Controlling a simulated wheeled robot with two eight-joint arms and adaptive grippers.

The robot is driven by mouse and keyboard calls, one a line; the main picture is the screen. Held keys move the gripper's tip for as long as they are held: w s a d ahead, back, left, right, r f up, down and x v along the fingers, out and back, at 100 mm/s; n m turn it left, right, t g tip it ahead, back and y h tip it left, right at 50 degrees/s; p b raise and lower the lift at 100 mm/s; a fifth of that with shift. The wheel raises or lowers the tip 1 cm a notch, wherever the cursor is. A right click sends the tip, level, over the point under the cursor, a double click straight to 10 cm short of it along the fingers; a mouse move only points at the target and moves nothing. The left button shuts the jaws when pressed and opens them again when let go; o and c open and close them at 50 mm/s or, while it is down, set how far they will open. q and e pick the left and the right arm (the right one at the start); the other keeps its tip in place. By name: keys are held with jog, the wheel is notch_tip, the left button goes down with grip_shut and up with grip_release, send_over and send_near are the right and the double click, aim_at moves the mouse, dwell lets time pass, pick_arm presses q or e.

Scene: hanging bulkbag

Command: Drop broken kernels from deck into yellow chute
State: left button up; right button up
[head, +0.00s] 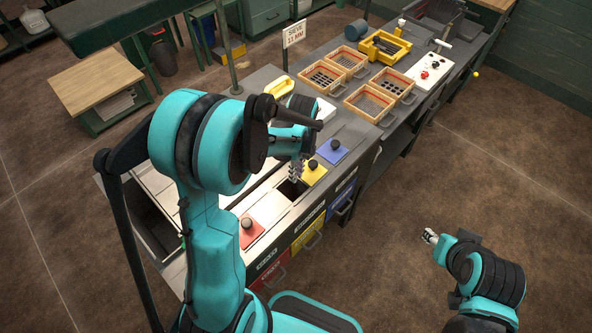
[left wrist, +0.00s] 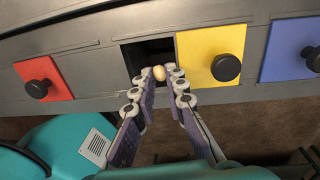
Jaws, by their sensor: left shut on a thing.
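My left gripper (head: 295,176) is over the sorting deck (head: 270,205). In the left wrist view its fingertips (left wrist: 157,75) are shut on a small tan kernel (left wrist: 159,72). The kernel is at the near edge of a dark open chute (left wrist: 148,52), beside the yellow lid (left wrist: 211,54). The yellow lid, with a black knob, also shows in the head view (head: 315,173), right of the opening (head: 290,190). Whether the kernel is above the opening or just short of it is hard to tell. My right gripper (head: 430,236) is away from the bench, over the floor; its jaws are too small to read.
A red lid (head: 249,233) and a blue lid (head: 334,151) lie either side of the yellow one. Red, yellow (head: 308,240) and blue drawers are below. Wooden sieve trays (head: 368,102) and a white control box (head: 432,73) stand farther back. Floor at right is clear.

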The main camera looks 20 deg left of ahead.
pick_arm(q)
jog(key=shift+f, duration=0.35)
jog(key=o, duration=0.7)
jog(key=shift+r, duration=0.15)
jog(key=r, duration=0.8)
jog(key=w+r, duration=0.1)
jog(key=r, duration=0.2)
jog(key=shift+d+r, duration=0.15)
jog(key=shift+r, duration=0.25)
